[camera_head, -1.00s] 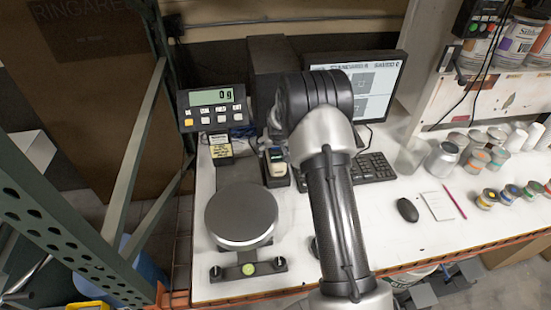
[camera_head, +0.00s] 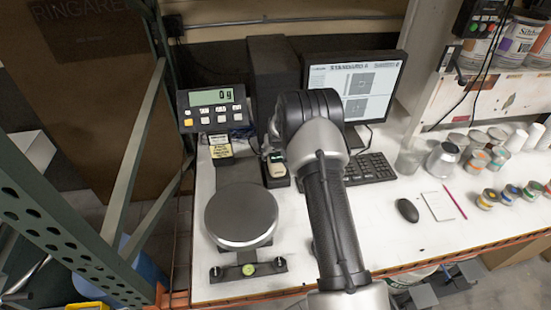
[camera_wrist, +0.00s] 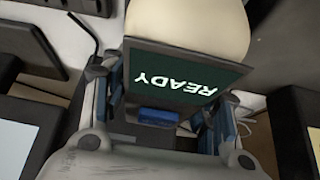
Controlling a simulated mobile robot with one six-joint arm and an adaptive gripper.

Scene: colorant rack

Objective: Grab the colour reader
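The colour reader (camera_head: 276,168) is a small device with a cream body and dark screen. It stands upright beside the scale in the head view. In the wrist view the reader (camera_wrist: 185,70) fills the upper middle, its dark green screen reading "READY" upside down, with a blue part below it. My gripper (camera_wrist: 170,100) has its blue-padded fingers spread wide, one on each side of the reader's screen end. I cannot make out whether the pads touch it. In the head view my arm hides most of the gripper.
A scale with a round plate (camera_head: 241,215) and display (camera_head: 212,108) stands left of the reader. A monitor (camera_head: 355,85), keyboard (camera_head: 368,168) and mouse (camera_head: 407,210) are to the right. Several paint jars (camera_head: 487,198) stand at the far right.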

